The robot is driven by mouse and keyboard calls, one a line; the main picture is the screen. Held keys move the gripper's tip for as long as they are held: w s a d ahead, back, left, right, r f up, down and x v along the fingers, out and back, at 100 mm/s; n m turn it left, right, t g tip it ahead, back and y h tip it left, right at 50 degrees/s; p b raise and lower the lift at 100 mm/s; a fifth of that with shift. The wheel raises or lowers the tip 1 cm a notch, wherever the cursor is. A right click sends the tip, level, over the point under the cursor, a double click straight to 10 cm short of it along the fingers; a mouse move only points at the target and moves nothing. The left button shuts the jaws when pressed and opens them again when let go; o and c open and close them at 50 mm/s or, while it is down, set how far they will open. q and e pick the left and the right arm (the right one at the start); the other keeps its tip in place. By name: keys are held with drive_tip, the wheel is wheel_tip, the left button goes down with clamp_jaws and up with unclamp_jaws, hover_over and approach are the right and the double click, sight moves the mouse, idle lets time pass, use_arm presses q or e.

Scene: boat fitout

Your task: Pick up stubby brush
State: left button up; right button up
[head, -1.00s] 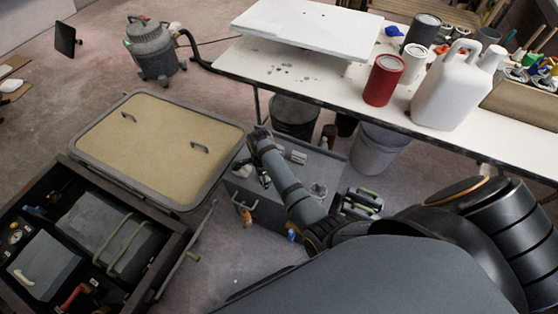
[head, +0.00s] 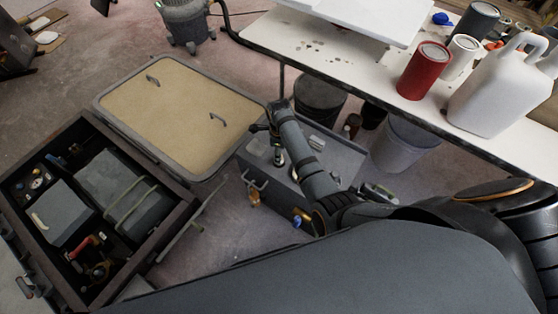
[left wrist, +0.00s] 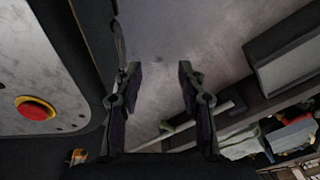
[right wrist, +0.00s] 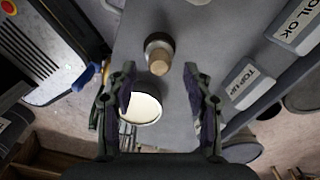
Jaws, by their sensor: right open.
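What looks like the stubby brush shows in the right wrist view as a short pale wooden handle (right wrist: 159,63) with a dark collar, seen nearly end-on over the grey chest top. My right gripper (right wrist: 160,88) is open, with the handle just beyond its fingertips, between their lines and not touched. In the head view the right gripper (head: 277,150) points down over the grey chest (head: 335,165), and I cannot make out the brush there. My left gripper (left wrist: 160,75) is open and empty in its wrist view, over the floor, and out of the head view.
A round pale-topped object (right wrist: 140,108) lies near the right fingers. Labelled grey blocks (right wrist: 247,83) are at the right. In the head view, a framed tan panel (head: 180,115) and a dark tool box (head: 185,190) lie left; a white bench (head: 350,70) with cans stands behind.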

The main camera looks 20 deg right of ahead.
wheel_tip(320, 180, down, 3)
drive_tip(key=shift+f+b, duration=0.1)
drive_tip(key=shift+b, duration=0.2)
drive_tip(key=shift+s, duration=0.1)
clamp_jaws()
use_arm(q)
drive_tip(key=shift+w+a+f, duration=0.1)
drive_tip(key=shift+w+a, duration=0.05)
drive_tip(key=shift+w, duration=0.75)
